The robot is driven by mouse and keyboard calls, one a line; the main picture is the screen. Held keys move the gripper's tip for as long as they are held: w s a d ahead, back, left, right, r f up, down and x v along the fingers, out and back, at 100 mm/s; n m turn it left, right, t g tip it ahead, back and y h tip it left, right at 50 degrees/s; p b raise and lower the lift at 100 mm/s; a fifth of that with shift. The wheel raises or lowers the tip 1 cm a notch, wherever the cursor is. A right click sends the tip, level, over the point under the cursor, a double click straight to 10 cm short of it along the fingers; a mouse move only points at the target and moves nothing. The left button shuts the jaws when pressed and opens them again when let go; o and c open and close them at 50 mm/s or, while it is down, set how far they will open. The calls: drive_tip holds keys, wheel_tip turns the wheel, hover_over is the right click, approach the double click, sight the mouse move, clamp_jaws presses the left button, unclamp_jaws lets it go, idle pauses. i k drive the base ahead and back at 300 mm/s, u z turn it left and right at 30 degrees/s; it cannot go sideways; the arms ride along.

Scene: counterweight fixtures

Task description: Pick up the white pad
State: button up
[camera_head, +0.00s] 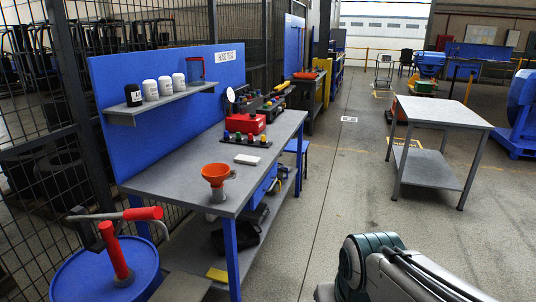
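The white pad (247,159) is a small flat white rectangle. It lies on the grey top of the blue workbench (189,176), in front of a dark strip with several coloured knobs (245,138). Nothing covers it and nothing touches it from above. Part of my own arm shows at the bottom right, well apart from the bench. My gripper is out of the picture.
An orange funnel (216,174) stands nearer on the bench; a red box (245,123) sits behind the knobs. A shelf (160,102) holds several jars. A blue drum (106,276) stands front left. Open floor (335,190) separates the bench from a grey table (441,112).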

sight(246, 159)
drive_tip(key=z, duration=0.45)
drive_tip(key=i, duration=1.55)
drive_tip(key=u, duration=0.2)
drive_tip(key=i, duration=1.55)
drive_tip(key=u, duration=0.85)
drive_tip(key=i, duration=0.25)
drive_tip(key=u, duration=0.05)
